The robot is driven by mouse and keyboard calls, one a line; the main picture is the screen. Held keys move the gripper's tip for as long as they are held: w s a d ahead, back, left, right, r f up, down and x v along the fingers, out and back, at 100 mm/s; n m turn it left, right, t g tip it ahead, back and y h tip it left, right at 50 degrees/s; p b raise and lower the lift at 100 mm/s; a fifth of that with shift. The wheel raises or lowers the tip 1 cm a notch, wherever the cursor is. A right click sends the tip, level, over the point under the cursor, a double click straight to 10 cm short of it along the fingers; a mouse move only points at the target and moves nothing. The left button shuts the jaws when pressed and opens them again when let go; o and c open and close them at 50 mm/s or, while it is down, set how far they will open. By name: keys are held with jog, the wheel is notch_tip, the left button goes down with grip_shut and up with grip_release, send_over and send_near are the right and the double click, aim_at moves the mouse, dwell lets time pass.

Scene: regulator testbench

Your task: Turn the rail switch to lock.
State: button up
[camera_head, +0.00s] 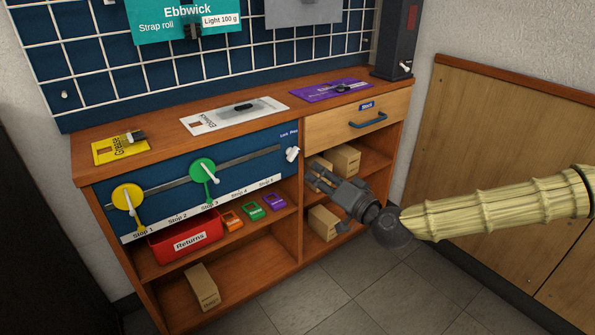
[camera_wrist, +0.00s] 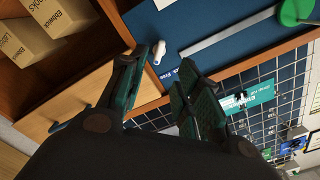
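The rail switch (camera_head: 292,154) is a small white lever at the right end of the blue rail panel (camera_head: 240,181), below the small words Lock and Free. It appears slanted, but I cannot tell surely which word it points to. My gripper (camera_head: 319,178) is open and empty, below and to the right of the switch, in front of the right-hand shelves. In the wrist view the switch (camera_wrist: 158,52) shows beyond and between the fingertips of my gripper (camera_wrist: 163,62), apart from both. One finger partly covers the lettering near it.
A yellow disc (camera_head: 127,197) and a green disc (camera_head: 203,172) sit along the grey rail. A drawer (camera_head: 340,125) with a blue handle is right of the switch. Cartons (camera_head: 343,158) stand on the shelves by my gripper. A red Returns bin (camera_head: 186,238) is lower left.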

aim_at(295, 156)
jog(key=b+x, duration=0.1)
jog(key=x, duration=0.2)
jog(key=b+x, duration=0.1)
jog(key=x, duration=0.3)
jog(key=b+x, duration=0.2)
jog(key=x, duration=0.2)
jog(key=shift+w+d+r, duration=0.1)
jog(key=shift+d+r, duration=0.1)
jog(key=shift+r, duration=0.1)
jog(key=shift+c, duration=0.2)
grip_shut()
